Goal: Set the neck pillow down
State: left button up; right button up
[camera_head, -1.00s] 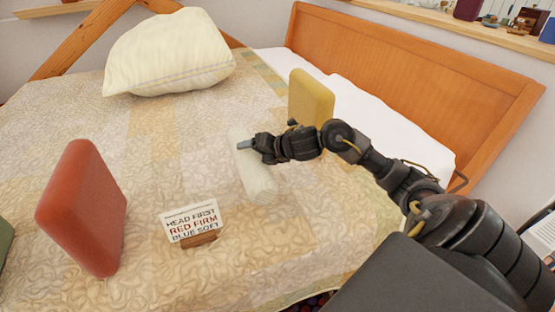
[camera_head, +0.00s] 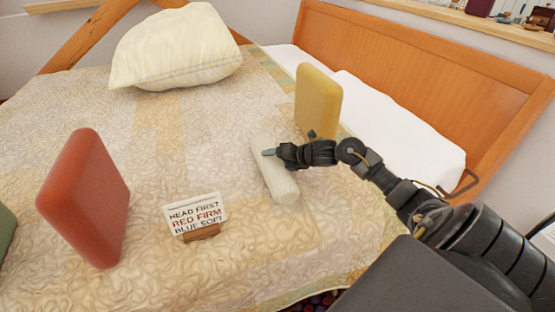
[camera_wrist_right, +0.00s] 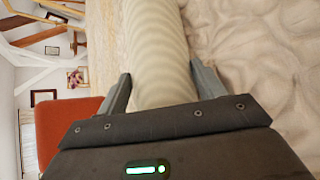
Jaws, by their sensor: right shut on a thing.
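The neck pillow (camera_head: 278,175) is a cream, ribbed roll on the quilted bed, left of the yellow cushion. My right gripper (camera_head: 270,153) is shut on its middle. In the right wrist view the neck pillow (camera_wrist_right: 154,60) runs between the two fingers of my right gripper (camera_wrist_right: 160,90), one on each side. I cannot tell whether its underside touches the quilt or is just above it. My left gripper is not in view.
A yellow cushion (camera_head: 318,100) stands close behind my right gripper. A red cushion (camera_head: 85,195) stands at left, a small sign (camera_head: 196,215) in front. A large cream pillow (camera_head: 178,48) lies at the back. Quilt (camera_head: 170,130) between them is clear.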

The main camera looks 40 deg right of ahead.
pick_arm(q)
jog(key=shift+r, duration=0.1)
pick_arm(e)
jog(key=shift+f, duration=0.1)
jog(key=o, duration=0.9)
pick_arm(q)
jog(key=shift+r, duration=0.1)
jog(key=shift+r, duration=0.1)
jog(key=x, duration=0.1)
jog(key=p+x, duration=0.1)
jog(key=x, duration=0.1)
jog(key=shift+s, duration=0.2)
pick_arm(e)
jog(key=v, duration=1.2)
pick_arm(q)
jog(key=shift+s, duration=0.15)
